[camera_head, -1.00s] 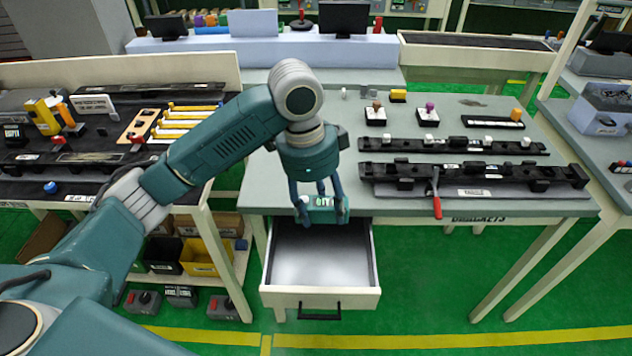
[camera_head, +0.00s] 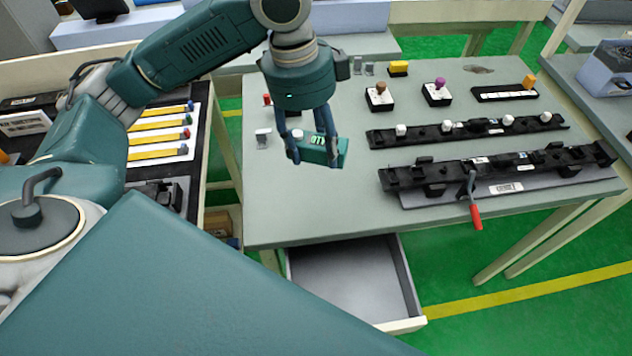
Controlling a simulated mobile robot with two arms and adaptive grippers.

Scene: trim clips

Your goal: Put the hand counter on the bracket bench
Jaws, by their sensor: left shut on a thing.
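The hand counter (camera_head: 325,151) is a small green box with a lit green display and a pale knob. My left gripper (camera_head: 314,150) is shut on it and holds it over the left part of the bracket bench (camera_head: 300,212). The bench has a grey top. I cannot tell whether the counter touches the top or hangs just above it. My right gripper is not in view.
An open, empty drawer (camera_head: 352,278) sticks out under the bench's front edge. Two black rail fixtures (camera_head: 468,130) lie on the right, the nearer with a red-handled clamp (camera_head: 474,205). Small button boxes (camera_head: 437,93) stand behind. The bench's front left is clear.

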